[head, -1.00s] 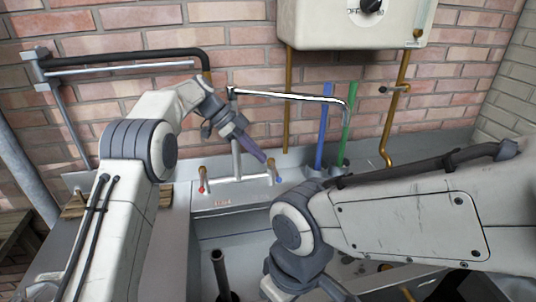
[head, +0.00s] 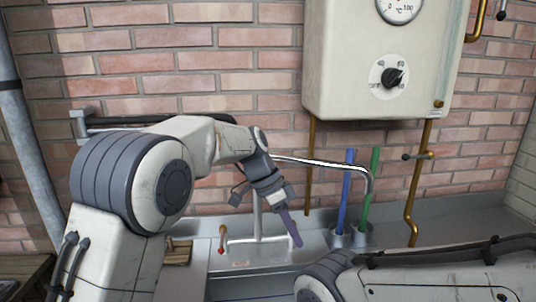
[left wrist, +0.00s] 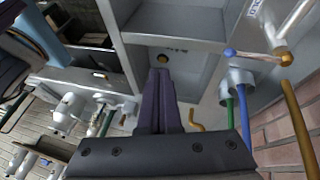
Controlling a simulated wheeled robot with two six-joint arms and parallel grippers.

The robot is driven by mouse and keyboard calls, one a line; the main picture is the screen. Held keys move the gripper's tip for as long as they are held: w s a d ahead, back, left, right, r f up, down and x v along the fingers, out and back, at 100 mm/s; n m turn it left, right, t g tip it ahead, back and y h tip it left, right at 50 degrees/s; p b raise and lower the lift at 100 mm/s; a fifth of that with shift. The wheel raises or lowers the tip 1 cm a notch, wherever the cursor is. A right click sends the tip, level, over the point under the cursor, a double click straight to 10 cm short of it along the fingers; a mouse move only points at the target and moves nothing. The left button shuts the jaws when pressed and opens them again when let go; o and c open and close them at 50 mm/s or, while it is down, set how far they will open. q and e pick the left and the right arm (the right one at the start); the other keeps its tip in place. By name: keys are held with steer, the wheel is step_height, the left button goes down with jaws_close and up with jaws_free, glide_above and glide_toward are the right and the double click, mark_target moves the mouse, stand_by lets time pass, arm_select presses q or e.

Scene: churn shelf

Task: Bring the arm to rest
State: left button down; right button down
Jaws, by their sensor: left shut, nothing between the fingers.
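My left arm (head: 130,180) rises at the left of the head view and bends over at its elbow. Its left gripper (head: 296,240) points down in front of the sink tap, with its purple-grey fingers together and empty. The left wrist view shows the same shut fingers (left wrist: 160,85) with nothing between them. My right arm (head: 430,276) lies low at the lower right of the head view. Its gripper is out of the picture there.
A metal tap (head: 256,215) with a long spout stands behind the left gripper. Blue (head: 346,190) and green (head: 370,190) handles stand upright in holders to its right. A white boiler (head: 375,60) hangs on the brick wall above. A brown pipe (head: 411,200) runs down at right.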

arm_select(q)
steer(key=s+a+f+n+y, duration=0.1)
steer(key=s+a+n, duration=0.1)
steer(key=s, duration=0.7)
steer(key=s+a+f+n+t+y+p, duration=0.1)
steer(key=s+a+f+n, duration=0.1)
steer(key=s+a, duration=0.3)
steer(key=s+a+f+n+t+y, duration=0.1)
steer(key=s+a+n, duration=0.3)
steer(key=s, duration=0.9)
steer(key=shift+f+y, duration=0.4)
steer(key=shift+y, duration=0.2)
steer(key=shift+s, duration=0.1)
